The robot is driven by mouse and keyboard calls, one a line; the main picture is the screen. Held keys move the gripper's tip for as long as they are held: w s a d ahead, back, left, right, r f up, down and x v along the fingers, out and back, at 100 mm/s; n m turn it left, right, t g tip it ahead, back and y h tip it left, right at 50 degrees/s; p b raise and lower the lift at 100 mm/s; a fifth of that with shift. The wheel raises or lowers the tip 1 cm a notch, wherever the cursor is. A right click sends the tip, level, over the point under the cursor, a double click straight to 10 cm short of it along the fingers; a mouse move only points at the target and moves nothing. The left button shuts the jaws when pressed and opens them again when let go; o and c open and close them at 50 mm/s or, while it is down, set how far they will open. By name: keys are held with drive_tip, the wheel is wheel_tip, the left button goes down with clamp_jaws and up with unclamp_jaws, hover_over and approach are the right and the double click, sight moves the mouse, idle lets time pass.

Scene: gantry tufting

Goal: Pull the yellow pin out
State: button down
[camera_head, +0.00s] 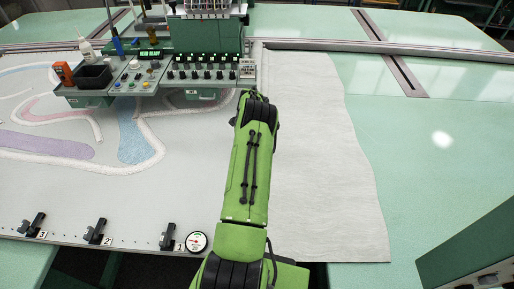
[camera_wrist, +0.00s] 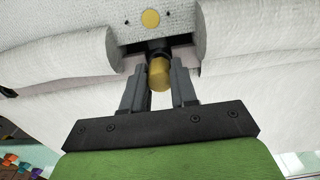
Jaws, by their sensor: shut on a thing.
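The yellow pin (camera_wrist: 159,74) shows in the wrist view as a short yellow cylinder below a black collar (camera_wrist: 158,50). My gripper (camera_wrist: 160,78) has its two grey fingers on either side of the pin and is shut on it. The collar sits under a grey block face with a flat yellow disc (camera_wrist: 151,18), between two white fabric rolls. I cannot tell how deep the pin sits in the collar. In the head view my green arm reaches to the machine, and the pin and fingers are hidden there.
The green tufting machine (camera_head: 205,38) with a row of black knobs (camera_head: 205,71) stands at the top centre. Black clamps (camera_head: 168,237) and a round gauge (camera_head: 197,242) line the front edge. White fabric (camera_head: 320,150) lies right of my arm, with bare green table (camera_head: 430,160) beyond.

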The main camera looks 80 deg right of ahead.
drive_tip(key=shift+r+p, duration=0.65)
drive_tip(key=shift+r, duration=1.15)
